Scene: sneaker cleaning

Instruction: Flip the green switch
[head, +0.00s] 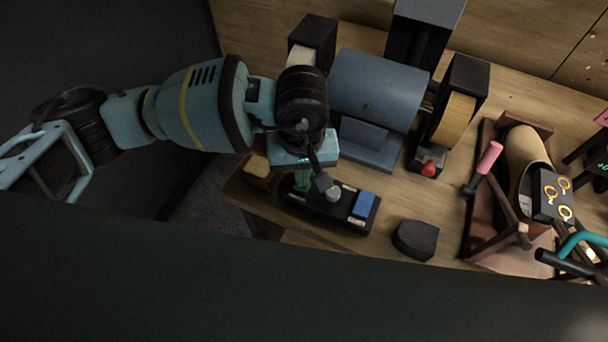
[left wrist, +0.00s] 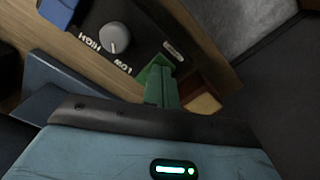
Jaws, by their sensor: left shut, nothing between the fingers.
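The green switch (head: 301,182) sits at the left end of a black control panel (head: 331,212) near the bench's front edge. In the left wrist view the green switch (left wrist: 160,84) shows beside the knob, its lower part cut off by my gripper body. My left gripper (head: 322,183) is shut and empty. It hangs over the panel, its dark fingertips close to the green switch and the knob. I cannot tell whether it touches the switch. The fingertips are not clear in the left wrist view. My right gripper is not in view.
A grey knob (head: 333,193), marked HIGH and LOW in the left wrist view, and a blue switch (head: 364,204) share the panel. A bench grinder (head: 375,90) stands behind. A dark block (head: 416,240) lies to the right. A brown shoe (head: 524,152) stands farther right.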

